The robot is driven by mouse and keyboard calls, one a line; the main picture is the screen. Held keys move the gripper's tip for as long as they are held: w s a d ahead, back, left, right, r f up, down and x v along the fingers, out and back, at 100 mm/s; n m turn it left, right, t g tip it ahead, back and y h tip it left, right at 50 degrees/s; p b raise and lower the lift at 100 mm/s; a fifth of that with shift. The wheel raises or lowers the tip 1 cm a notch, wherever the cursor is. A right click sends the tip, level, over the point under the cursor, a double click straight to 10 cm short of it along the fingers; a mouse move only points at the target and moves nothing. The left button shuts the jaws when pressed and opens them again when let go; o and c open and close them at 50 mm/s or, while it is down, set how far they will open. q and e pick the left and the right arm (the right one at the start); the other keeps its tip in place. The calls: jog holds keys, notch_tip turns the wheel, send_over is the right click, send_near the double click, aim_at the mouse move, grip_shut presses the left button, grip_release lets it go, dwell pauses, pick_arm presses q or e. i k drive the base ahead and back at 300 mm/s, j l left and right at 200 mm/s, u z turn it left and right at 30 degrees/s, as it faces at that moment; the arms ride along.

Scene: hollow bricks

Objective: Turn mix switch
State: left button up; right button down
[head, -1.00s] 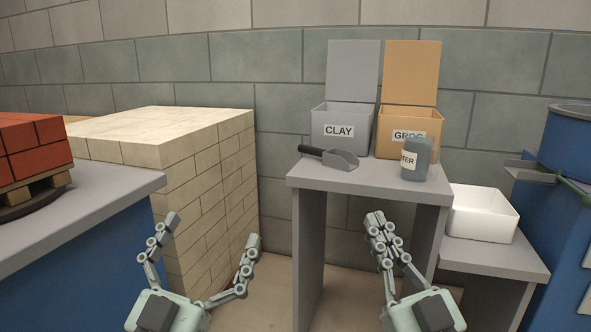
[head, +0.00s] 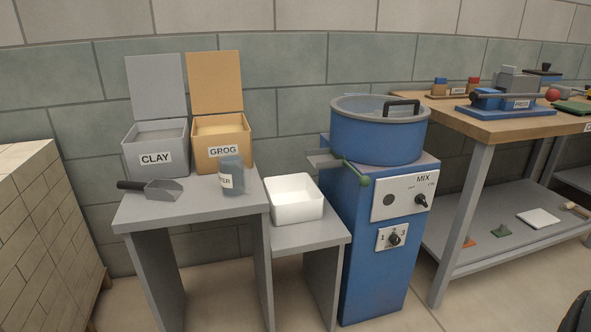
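The mix switch (head: 420,200) is a small black knob on a white panel marked MIX (head: 397,194), on the front of the blue mixer (head: 372,275). Small position labels sit above the knob; I cannot read its setting for sure. A dark round spot is on the panel's left side. Below is a second panel with another black knob (head: 394,240) and the numbers 1, 2 and 3. A blue round pan (head: 375,137) with a clear lid and black handle sits on top of the mixer. Neither of my grippers shows in the head view.
Left of the mixer, a white bin (head: 297,200) stands on a low grey stand. A higher grey table (head: 205,210) holds the open CLAY box (head: 157,146), GROG box (head: 221,143), scoop (head: 160,189) and water jar (head: 232,174). A wooden-topped workbench (head: 500,124) stands right.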

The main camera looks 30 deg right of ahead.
aim_at(420, 198)
jog(key=z, duration=1.75)
